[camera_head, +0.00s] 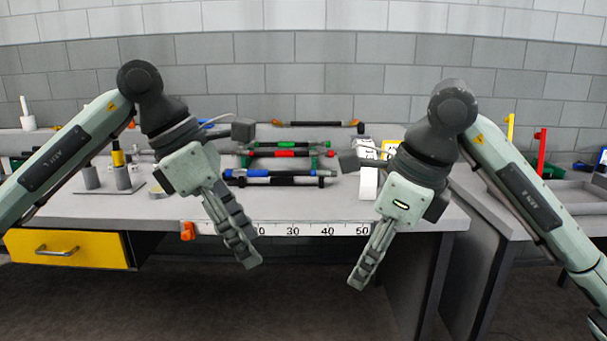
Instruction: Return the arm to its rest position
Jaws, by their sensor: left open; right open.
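My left gripper (250,258) hangs in front of the table's front edge, pointing down and to the right, seen side-on. It is open and nothing shows in it. My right gripper (360,277) also hangs in front of the edge, pointing down and to the left. It is open and empty. Both arms come in from the sides with their elbows raised above the table.
The grey table (110,207) has a ruler strip (310,229) along its front edge and an orange clip (187,231). A yellow drawer (65,250) is below left. A side table (487,210) is at right.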

